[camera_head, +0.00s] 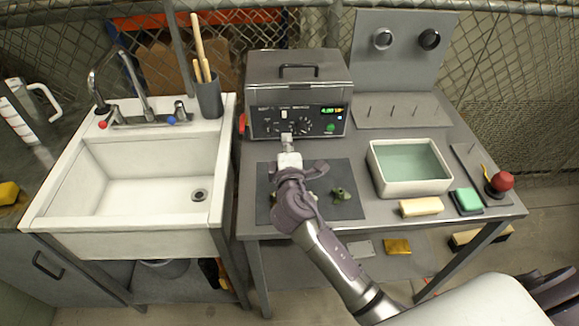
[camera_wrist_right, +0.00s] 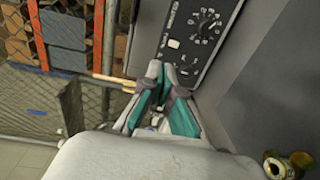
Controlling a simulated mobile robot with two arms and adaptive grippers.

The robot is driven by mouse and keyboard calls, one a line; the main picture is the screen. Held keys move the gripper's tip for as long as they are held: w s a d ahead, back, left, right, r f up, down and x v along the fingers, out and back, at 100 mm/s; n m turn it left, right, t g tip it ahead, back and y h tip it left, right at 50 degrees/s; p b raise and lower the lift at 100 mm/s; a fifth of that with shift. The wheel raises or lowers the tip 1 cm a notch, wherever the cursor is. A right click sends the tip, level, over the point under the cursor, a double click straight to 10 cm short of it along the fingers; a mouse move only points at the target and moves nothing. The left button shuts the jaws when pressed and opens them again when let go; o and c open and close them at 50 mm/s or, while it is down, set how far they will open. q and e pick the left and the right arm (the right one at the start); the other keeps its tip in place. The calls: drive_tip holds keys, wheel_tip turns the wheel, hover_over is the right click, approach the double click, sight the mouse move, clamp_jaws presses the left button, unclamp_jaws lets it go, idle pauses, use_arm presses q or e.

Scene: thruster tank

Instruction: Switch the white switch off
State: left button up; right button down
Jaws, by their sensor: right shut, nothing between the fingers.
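The white switch (camera_head: 284,114) is on the dark front panel of a grey boxy unit (camera_head: 265,70) at the back of the metal table. In the right wrist view the switch (camera_wrist_right: 174,43) shows as a small pale rectangle left of a round dial. I cannot tell its position. My right gripper (camera_head: 287,138) is shut and empty, just below the switch in the head view. In the right wrist view its teal-padded fingers (camera_wrist_right: 164,75) point at the panel, their tips close below the switch; contact cannot be told. My left gripper is not in view.
A dial (camera_head: 303,124) and a green button (camera_head: 330,127) sit right of the switch. A dark mat (camera_head: 345,207) with small parts lies below my right gripper. A white tank (camera_head: 377,178) stands to the right, a sink (camera_head: 90,200) to the left.

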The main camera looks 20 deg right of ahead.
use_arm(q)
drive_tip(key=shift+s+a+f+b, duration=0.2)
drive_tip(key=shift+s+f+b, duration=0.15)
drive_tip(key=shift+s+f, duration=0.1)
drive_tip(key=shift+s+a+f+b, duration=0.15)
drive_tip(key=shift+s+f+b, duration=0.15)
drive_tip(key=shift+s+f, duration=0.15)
use_arm(e)
drive_tip(key=r+v, duration=0.1)
drive_tip(key=v, duration=0.8)
drive_tip(key=shift+s+r, duration=0.2)
drive_tip(key=shift+s, duration=0.15)
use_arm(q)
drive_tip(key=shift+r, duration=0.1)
